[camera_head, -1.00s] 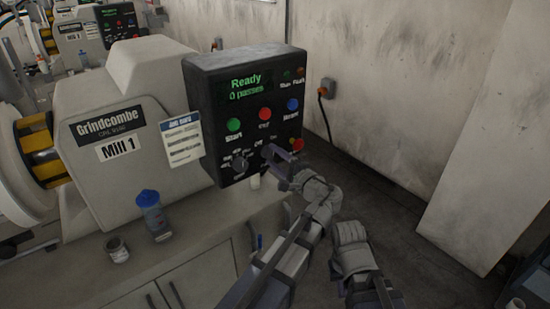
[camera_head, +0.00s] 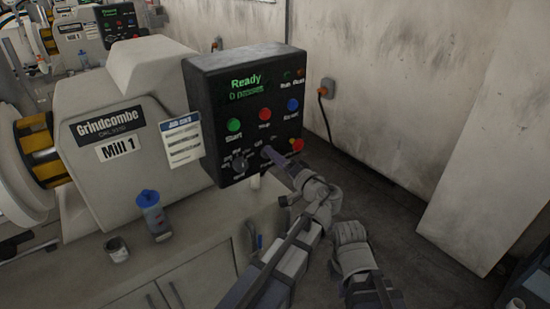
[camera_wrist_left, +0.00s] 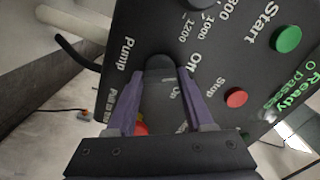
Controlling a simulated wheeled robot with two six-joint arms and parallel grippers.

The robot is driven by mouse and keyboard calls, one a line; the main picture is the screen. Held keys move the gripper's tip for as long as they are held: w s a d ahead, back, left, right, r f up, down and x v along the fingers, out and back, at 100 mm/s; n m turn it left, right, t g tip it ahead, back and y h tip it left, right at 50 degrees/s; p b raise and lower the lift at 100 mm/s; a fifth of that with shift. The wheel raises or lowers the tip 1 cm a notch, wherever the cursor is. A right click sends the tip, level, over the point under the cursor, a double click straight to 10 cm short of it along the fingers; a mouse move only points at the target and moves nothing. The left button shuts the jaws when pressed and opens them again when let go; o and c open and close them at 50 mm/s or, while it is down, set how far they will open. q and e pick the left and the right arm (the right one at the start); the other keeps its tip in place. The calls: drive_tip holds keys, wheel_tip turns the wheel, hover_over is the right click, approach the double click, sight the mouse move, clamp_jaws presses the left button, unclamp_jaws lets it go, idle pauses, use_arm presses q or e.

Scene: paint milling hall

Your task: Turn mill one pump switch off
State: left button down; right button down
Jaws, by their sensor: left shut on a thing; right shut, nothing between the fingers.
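Mill 1's dark control panel (camera_head: 225,95) stands in the middle of the head view, with a green display reading Ready, 0 passes. The pump switch (camera_wrist_left: 160,66) is a dark knob on the panel, beside the Pump, Off and On lettering in the left wrist view. My left gripper (camera_head: 269,155) is at the panel's lower part, shut on the pump switch; its two purple fingers (camera_wrist_left: 155,90) flank the knob. The fingers hide part of the knob, so its setting cannot be told. My right arm shows below, but its fingers are not visible.
Near the switch are the speed knob (camera_head: 240,163), the red Stop button (camera_head: 265,114), the green Start button (camera_head: 234,125) and a red knob (camera_head: 297,145). Free floor lies right.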

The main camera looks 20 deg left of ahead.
use_arm(q)
drive_tip(key=shift+n, duration=0.3)
drive_tip(key=shift+c, duration=1.4)
unclamp_jaws()
drive_tip(key=shift+s, duration=0.1)
